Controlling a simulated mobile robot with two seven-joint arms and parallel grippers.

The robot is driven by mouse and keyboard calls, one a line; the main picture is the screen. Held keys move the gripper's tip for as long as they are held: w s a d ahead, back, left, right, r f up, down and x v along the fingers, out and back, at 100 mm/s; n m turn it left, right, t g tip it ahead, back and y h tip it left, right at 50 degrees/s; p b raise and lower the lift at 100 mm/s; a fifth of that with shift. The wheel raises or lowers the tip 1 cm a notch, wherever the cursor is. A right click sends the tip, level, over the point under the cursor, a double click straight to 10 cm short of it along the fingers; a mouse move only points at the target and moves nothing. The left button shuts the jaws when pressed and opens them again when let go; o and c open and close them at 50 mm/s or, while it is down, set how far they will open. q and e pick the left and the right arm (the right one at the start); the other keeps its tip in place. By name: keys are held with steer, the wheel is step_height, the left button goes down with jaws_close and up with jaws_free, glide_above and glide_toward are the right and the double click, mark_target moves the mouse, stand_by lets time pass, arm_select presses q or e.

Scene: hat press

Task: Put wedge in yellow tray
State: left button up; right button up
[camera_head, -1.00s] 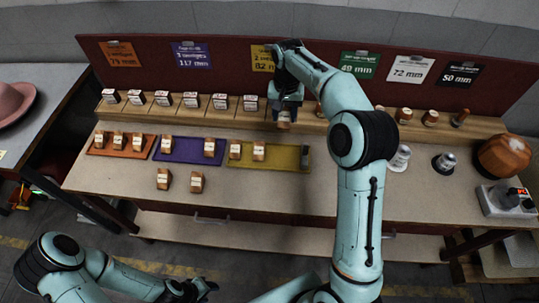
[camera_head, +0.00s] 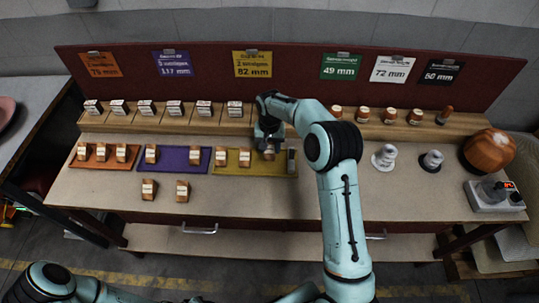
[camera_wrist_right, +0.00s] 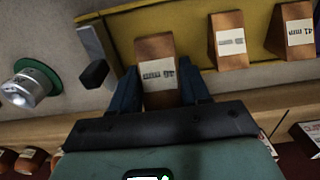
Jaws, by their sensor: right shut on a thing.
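My right gripper (camera_head: 268,149) is shut on a brown wooden wedge (camera_head: 269,155) with a white label. It holds the wedge over the right part of the yellow tray (camera_head: 270,171). In the right wrist view the wedge (camera_wrist_right: 156,62) sits between the two fingers, with the yellow tray (camera_wrist_right: 195,38) behind it. I cannot tell whether the wedge touches the tray. Two other labelled wedges stand in this tray, one at its left end (camera_head: 221,158) and one nearer the middle (camera_head: 245,159). My left gripper is not clearly visible; only its arm shows at the bottom left.
A grey block (camera_head: 291,161) is at the tray's right end. The purple tray (camera_head: 180,157) and orange tray (camera_head: 90,164) hold wedges to the left. Two loose wedges (camera_head: 149,189) (camera_head: 183,191) stand in front. A wooden shelf (camera_head: 220,128) runs behind.

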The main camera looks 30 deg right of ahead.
mark_target(270, 155)
steer(key=shift+f, duration=2.3)
steer(key=shift+f, duration=0.1)
steer(key=o, duration=1.1)
steer(key=shift+f, duration=0.1)
steer(key=shift+c, duration=0.2)
step_height(270, 155, up, 12)
steer(key=shift+r+p, duration=0.2)
steer(key=shift+p, duration=0.1)
steer(key=shift+s+f, duration=0.1)
